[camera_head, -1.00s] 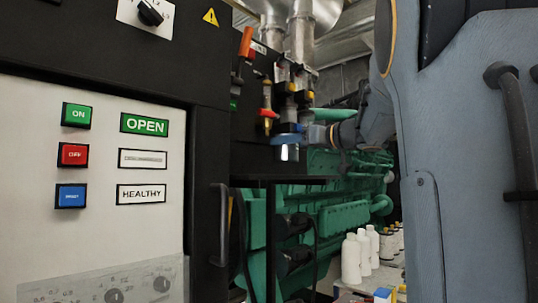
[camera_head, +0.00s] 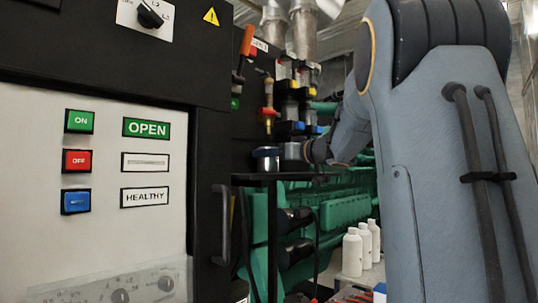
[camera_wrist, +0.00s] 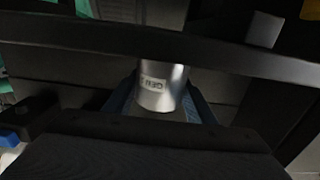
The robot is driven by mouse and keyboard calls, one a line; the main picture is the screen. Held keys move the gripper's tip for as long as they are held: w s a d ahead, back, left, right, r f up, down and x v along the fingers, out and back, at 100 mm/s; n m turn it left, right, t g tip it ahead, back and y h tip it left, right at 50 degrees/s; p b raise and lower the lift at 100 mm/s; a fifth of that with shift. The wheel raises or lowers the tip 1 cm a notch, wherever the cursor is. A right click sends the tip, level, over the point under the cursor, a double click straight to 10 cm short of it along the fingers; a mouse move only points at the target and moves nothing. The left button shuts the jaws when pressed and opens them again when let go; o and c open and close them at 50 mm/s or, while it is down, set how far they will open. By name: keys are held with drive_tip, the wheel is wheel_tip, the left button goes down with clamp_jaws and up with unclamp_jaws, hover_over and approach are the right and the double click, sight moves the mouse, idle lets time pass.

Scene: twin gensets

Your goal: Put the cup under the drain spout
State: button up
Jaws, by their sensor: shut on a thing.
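A silver cup (camera_wrist: 163,88) with a label reading "GEN" stands between the blue fingers of my gripper (camera_wrist: 163,103) in the wrist view. My gripper is shut on it. In the head view, the cup (camera_head: 266,160) is small, at the end of my arm, just above or at the black shelf (camera_head: 262,178). I cannot tell whether it touches the shelf. A brass drain fitting with red parts (camera_head: 268,100) hangs above the cup, with a gap between them. The cup looks upright and roughly below it; the depth offset is unclear.
Blue-ended filters (camera_head: 298,126) hang to the right of the brass fitting. A control panel (camera_head: 100,190) with a black door handle (camera_head: 222,225) fills the left. The green engine (camera_head: 340,210) lies behind the shelf. White bottles (camera_head: 352,252) stand low on the right.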

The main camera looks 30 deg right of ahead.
drive_tip(key=shift+f, duration=0.1)
drive_tip(key=o, duration=1.1)
drive_tip(key=shift+s+d, duration=0.2)
drive_tip(key=shift+s, duration=0.15)
drive_tip(key=b+v, duration=0.2)
drive_tip(key=v, duration=0.9)
drive_tip(key=shift+s+b, duration=0.15)
drive_tip(key=shift+b, duration=0.15)
